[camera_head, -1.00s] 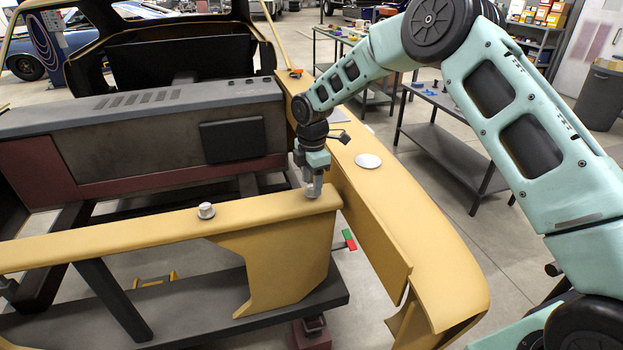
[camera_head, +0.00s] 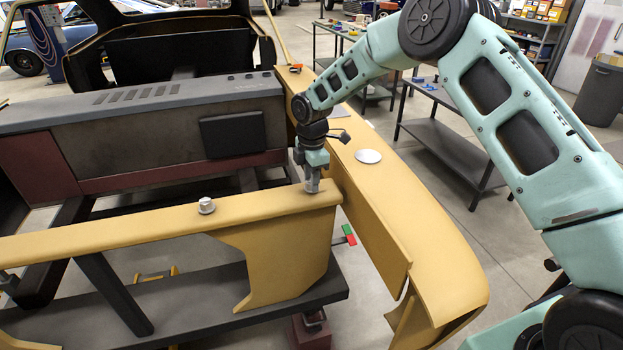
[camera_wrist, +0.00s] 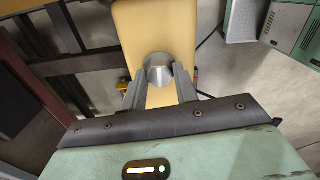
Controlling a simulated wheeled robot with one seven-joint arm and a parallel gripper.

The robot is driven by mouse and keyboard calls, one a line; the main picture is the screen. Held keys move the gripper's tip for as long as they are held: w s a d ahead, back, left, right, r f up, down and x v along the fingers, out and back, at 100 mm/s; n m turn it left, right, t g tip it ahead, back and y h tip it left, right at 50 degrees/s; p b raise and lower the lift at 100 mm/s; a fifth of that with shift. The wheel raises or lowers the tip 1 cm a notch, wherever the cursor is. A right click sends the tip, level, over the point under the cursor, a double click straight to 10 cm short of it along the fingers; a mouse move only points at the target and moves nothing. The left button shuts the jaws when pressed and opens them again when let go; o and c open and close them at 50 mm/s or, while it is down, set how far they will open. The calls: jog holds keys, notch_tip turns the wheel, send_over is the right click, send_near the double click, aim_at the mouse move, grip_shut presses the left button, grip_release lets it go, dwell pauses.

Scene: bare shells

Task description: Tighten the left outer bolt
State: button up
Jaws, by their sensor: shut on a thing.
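My gripper (camera_head: 313,187) points down at the right end of the yellow crossbar (camera_head: 255,212). It is shut on a silver bolt (camera_wrist: 160,70), which shows between the two grey fingers in the wrist view. In the head view the fingers hide most of this bolt. A second silver bolt (camera_head: 206,205) stands upright on the crossbar to the left, apart from my gripper.
A long yellow fender (camera_head: 400,225) with a white disc (camera_head: 368,156) on top lies close to the right of my gripper. Dark frame beams run below. Workbenches (camera_head: 455,150) stand at the back right.

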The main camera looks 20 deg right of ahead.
jog(key=m+b, duration=0.2)
jog(key=m, duration=0.2)
jog(key=shift+w+a+m, duration=0.1)
jog(key=shift+m, duration=0.2)
jog(key=m+b, duration=0.1)
jog(key=m, duration=0.3)
jog(key=shift+m+b, duration=0.3)
jog(key=m+b, duration=0.1)
jog(key=m, duration=0.3)
jog(key=shift+w+r, duration=0.1)
jog(key=shift+r, duration=0.05)
jog(key=m, duration=0.9)
jog(key=shift+m, duration=0.3)
jog(key=m, duration=0.4)
jog(key=shift+r, duration=0.1)
jog(key=m, duration=0.5)
jog(key=shift+p, duration=0.3)
jog(key=shift+m+p, duration=0.3)
jog(key=shift+m, duration=1.6)
